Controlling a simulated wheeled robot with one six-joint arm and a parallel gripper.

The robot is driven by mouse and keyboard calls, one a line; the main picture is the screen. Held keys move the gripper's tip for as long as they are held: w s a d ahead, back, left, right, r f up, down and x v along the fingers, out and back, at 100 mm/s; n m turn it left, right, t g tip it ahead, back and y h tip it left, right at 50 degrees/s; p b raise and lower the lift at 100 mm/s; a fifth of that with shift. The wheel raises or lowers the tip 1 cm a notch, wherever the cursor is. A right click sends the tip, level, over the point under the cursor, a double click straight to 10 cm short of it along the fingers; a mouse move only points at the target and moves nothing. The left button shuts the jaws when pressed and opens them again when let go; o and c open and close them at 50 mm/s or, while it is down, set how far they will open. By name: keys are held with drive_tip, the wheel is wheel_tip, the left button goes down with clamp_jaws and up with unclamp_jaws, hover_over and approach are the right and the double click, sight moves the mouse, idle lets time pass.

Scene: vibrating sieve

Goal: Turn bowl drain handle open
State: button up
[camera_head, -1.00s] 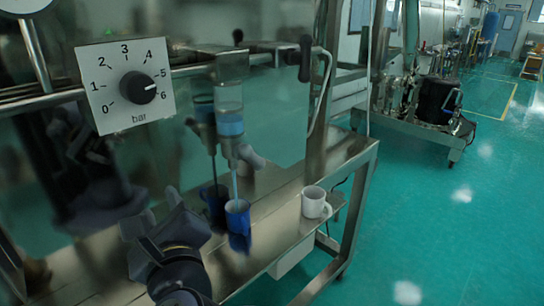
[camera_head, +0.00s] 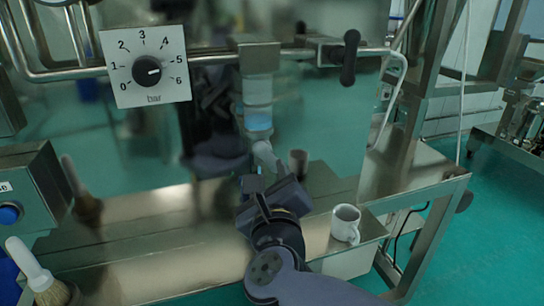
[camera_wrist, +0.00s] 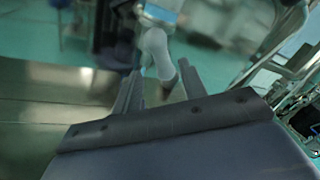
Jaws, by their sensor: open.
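The clear bowl (camera_head: 258,118) with blue liquid hangs under the pipe in the head view. A pale grey drain handle (camera_head: 265,154) sticks out at its lower end, and shows in the wrist view (camera_wrist: 157,52) as a rounded lever. My gripper (camera_head: 268,182) is just below and in front of the handle in the head view. In the wrist view my gripper (camera_wrist: 159,68) is open, with one finger on each side of the handle's lower part. Contact between fingers and handle cannot be told. The blue mug beneath the bowl is largely hidden by my gripper.
A white mug (camera_head: 345,223) stands on the steel bench (camera_head: 150,262) to the right of my arm. A pressure dial panel (camera_head: 146,66) and a black lever (camera_head: 350,57) are above. A brush (camera_head: 45,280) and a box with a blue button (camera_head: 30,200) are at left.

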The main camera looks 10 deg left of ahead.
sight(268, 160)
drive_tip(key=x, duration=0.7)
drive_tip(key=shift+w, duration=0.3)
clamp_jaws()
